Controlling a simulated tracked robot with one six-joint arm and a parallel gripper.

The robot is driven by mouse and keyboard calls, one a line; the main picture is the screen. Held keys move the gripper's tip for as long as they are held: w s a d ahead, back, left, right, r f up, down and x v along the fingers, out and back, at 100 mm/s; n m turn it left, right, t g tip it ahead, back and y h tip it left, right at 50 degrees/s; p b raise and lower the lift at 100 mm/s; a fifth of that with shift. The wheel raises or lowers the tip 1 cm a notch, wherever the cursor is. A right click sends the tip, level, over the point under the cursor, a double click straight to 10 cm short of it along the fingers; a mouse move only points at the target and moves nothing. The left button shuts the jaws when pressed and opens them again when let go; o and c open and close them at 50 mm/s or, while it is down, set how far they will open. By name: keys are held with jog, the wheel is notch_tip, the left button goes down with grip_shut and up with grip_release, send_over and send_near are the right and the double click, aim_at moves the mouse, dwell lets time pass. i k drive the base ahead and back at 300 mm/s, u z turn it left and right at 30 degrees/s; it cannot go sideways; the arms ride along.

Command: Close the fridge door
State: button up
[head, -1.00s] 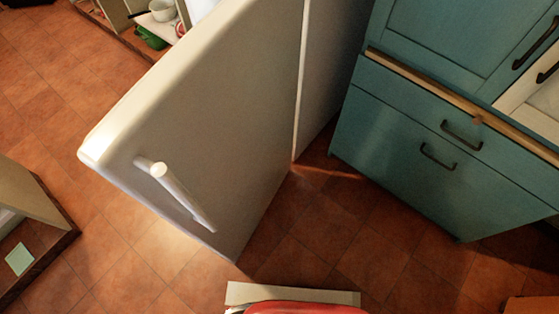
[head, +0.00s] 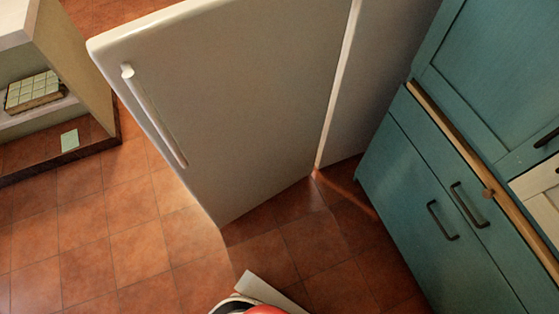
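The white fridge door (head: 230,100) fills the upper middle of the head view. Its outer face is towards me, and its long white handle (head: 155,118) is near the left edge. The door appears to stand open, swung out from the fridge body (head: 378,75), which shows to the right of a pale vertical seam. The inside of the fridge is hidden behind the door. My gripper is not in view. Only a red and white part of my own body shows at the bottom edge, apart from the door.
Teal cabinets (head: 425,190) with dark handles stand at the right, beside the fridge. A low shelf unit (head: 85,70) holding a green box-like item (head: 33,92) stands at the left. A pale green note (head: 69,141) lies at its base. The tiled floor (head: 150,255) before the door is clear.

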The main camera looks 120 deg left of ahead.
aim_at(234, 95)
jog(key=z, duration=0.2)
jog(key=i, duration=0.3)
jog(key=u, duration=4.7)
jog(key=i, duration=0.15)
jog(key=z, duration=0.2)
